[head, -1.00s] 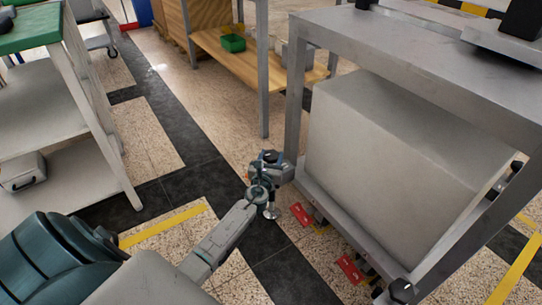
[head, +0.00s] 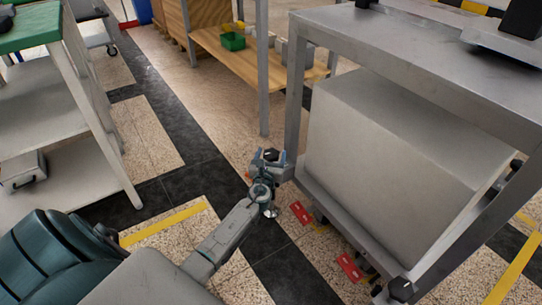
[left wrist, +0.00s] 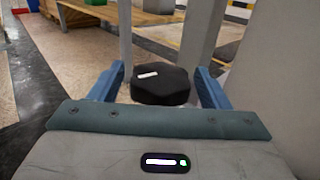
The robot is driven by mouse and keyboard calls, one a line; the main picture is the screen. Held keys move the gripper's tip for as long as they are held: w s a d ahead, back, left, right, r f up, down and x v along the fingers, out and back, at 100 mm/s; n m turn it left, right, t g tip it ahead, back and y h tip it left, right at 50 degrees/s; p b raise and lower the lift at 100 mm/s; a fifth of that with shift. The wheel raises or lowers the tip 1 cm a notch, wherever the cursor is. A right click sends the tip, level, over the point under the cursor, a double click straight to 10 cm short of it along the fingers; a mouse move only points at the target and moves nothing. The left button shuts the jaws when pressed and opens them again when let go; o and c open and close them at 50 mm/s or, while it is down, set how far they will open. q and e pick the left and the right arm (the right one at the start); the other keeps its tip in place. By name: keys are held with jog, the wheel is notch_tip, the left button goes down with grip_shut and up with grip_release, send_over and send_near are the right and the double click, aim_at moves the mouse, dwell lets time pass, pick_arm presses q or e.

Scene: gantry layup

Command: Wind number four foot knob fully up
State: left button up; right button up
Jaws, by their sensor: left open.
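My left gripper (head: 270,156) is at the lower left corner of the metal frame cart (head: 350,225), at the foot there. In the left wrist view a black foot knob (left wrist: 160,84) with a short white mark on top sits between the two blue fingers of my left gripper (left wrist: 160,88). The fingers stand apart, one on each side of the knob, with a gap visible at least on the left. In the head view the gripper mostly hides this knob. Another black knob (head: 401,289) shows at the cart's near corner. My right gripper is not in view.
A large grey block (head: 390,155) fills the cart's lower shelf. A shelved trolley (head: 60,120) stands at the left, and a wooden-shelf bench (head: 265,60) stands behind. The floor between is clear.

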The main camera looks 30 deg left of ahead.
pick_arm(q)
jog(key=p+v, duration=0.2)
jog(key=v, duration=0.8)
jog(key=shift+s+d, duration=0.15)
jog(key=shift+s, duration=0.25)
jog(key=shift+f, duration=0.1)
